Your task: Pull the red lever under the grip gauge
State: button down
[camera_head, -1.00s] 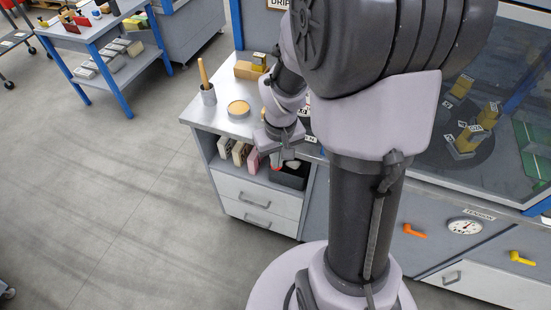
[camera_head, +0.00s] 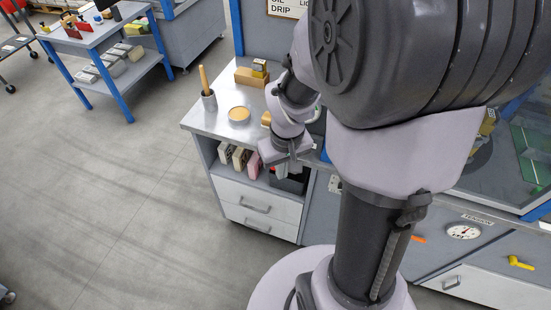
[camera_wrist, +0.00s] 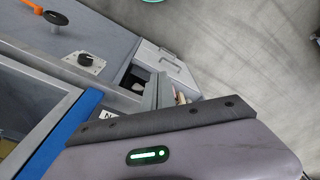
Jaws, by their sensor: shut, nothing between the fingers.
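I cannot make out a red lever or a gauge marked as grip in either view. In the head view, my gripper (camera_head: 287,165) is shut and empty, low beside the front edge of the metal-topped cabinet; its fingertips are partly unclear. An orange lever (camera_head: 418,239) is mostly hidden behind my arm. It may be the orange handle (camera_wrist: 32,6) at the top left of the wrist view. A gauge labelled TENSION (camera_head: 463,231) and a yellow lever (camera_head: 520,262) are at the right.

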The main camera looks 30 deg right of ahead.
notch_tip(320, 180, up, 16)
jog(key=s+p, duration=0.1)
jog(key=p, duration=0.5)
jog(key=shift+s, duration=0.3)
jog(key=shift+a+r, duration=0.1)
jog(key=shift+a, duration=0.05)
jog(key=s+a+f+m+t+y+b, duration=0.1)
jog(key=s+a+t+b, duration=0.1)
jog(key=a+b, duration=0.3)
jog(key=s+a+f+m+t+y+b, duration=0.1)
jog(key=s+a+b, duration=0.3)
jog(key=a, duration=0.5)
jog(key=shift+s+m+t+b, duration=0.4)
jog(key=shift+s+t, duration=0.3)
jog(key=shift+t, duration=0.1)
jog(key=shift+f, duration=0.1)
